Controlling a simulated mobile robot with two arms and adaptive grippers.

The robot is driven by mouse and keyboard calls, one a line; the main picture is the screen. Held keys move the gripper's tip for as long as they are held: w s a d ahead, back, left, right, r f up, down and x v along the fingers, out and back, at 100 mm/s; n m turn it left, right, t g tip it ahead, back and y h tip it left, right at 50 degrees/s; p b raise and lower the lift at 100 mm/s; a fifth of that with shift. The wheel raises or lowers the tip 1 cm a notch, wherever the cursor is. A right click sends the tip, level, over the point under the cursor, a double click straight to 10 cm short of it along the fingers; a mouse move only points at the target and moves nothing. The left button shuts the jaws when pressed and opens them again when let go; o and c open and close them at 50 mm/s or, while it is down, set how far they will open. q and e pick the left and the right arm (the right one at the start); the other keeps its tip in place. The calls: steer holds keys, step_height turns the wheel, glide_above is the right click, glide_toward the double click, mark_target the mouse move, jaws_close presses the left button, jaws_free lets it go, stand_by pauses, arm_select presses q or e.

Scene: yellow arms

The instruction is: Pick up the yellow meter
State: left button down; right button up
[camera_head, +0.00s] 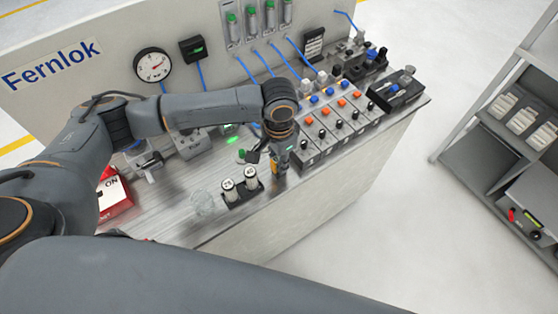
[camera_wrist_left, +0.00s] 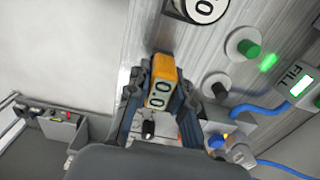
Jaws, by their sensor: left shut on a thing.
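The yellow meter (camera_wrist_left: 166,70) is a small orange-yellow block with a pale face reading 0.0 in the left wrist view. It sits between the two dark fingers of my left gripper (camera_wrist_left: 160,100), which are shut on it. In the head view the meter (camera_head: 275,167) shows as a small yellow patch under my left gripper (camera_head: 279,157), near the bench's front edge. Fingers and wrist hide part of it there. I cannot tell whether it touches the bench. My right gripper is not in view.
A row of grey modules with coloured knobs (camera_head: 340,120) is on the right. A shelf (camera_head: 510,130) stands across the open floor.

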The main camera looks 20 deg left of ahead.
arm_select(q)
steer(key=shift+r, duration=0.1)
steer(key=shift+r+b, duration=0.4)
steer(key=shift+r, duration=0.25)
steer(key=s+a+r+b, duration=0.1)
steer(key=s+a+r, duration=0.1)
steer(key=s+r, duration=0.9)
steer(key=s, duration=0.3)
steer(key=shift+r+b, duration=0.25)
steer(key=shift+b, duration=0.15)
steer(key=shift+w, duration=0.1)
